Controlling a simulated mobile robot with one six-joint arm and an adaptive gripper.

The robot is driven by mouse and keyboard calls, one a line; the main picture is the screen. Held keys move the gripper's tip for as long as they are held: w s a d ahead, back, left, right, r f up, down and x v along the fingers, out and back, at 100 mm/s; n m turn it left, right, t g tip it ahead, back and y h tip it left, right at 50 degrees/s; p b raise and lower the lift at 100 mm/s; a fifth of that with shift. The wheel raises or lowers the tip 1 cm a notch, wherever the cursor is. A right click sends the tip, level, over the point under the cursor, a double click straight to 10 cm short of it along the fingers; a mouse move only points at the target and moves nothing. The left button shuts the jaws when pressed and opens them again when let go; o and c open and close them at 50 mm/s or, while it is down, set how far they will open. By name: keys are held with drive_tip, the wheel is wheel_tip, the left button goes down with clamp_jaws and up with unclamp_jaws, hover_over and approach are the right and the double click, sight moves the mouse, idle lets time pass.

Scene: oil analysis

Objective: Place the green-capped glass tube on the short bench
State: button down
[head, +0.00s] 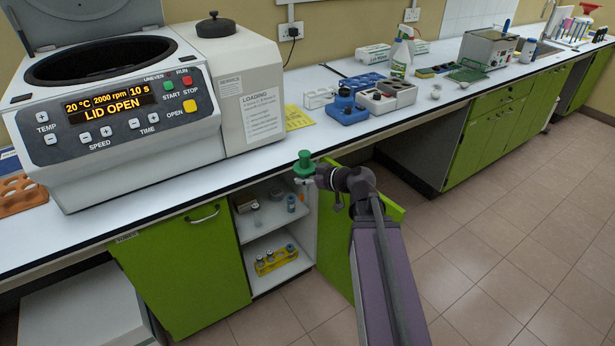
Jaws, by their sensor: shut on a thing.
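The green cap (304,162) of the glass tube stands upright at the end of my arm, at the bench's front edge in the picture. My gripper (305,181) is small in view and shut on the tube just below the cap. The glass body is mostly hidden or too small to make out. A white-topped bench (240,165) with green cupboards runs along the wall behind it. I cannot tell which part of it is the short bench.
A centrifuge (112,120) with its lid open fills the bench's left end. An open cupboard (268,238) lies below my gripper. Bare worktop shows along the front edge.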

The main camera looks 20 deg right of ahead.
sight(307, 153)
wheel_tip(307, 153, up, 14)
drive_tip(key=p, duration=1.2)
drive_tip(key=shift+f, duration=0.25)
drive_tip(key=shift+d, duration=0.15)
